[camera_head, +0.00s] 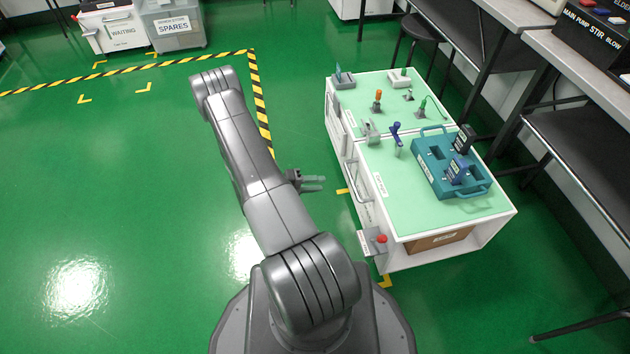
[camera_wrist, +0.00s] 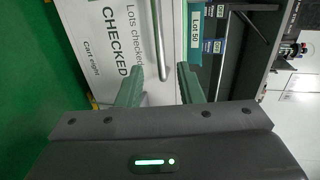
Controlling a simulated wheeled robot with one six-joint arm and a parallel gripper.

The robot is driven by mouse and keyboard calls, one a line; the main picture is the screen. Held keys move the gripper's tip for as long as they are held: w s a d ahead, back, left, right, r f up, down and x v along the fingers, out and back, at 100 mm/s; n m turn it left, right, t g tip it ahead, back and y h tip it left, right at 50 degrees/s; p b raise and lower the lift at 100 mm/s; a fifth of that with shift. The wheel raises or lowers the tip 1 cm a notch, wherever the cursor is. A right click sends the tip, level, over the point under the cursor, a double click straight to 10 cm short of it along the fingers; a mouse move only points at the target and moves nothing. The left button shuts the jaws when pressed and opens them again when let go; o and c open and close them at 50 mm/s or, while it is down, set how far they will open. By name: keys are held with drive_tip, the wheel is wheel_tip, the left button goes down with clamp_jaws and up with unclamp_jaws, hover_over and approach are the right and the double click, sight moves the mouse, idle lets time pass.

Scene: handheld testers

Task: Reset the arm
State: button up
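My gripper (camera_head: 313,183) is beside the left side of a white cart (camera_head: 372,193), to the right of my raised, bent arm. In the wrist view my gripper (camera_wrist: 160,88) has its two fingers spread apart with nothing between them. The cart's white side panel (camera_wrist: 100,45), lettered "Lots CHECKED Cart eight", and a metal bar show beyond the fingers. On the cart's green top stands a teal carrier (camera_head: 430,177) holding dark handheld testers (camera_head: 457,170). The wrist view also shows a "Lot 50" label (camera_wrist: 195,33).
Several upright tools, among them a blue-handled one (camera_head: 396,132) and an orange-topped one (camera_head: 377,97), stand on the cart. A red button (camera_head: 381,239) sits at its near corner. Benches and stools line the right. The green floor (camera_head: 120,200) at left is clear.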

sight(353, 182)
drive_tip(key=shift+d, duration=0.1)
drive_tip(key=b+x, duration=0.3)
drive_tip(key=x, duration=1)
drive_tip(key=shift+d+f, duration=0.15)
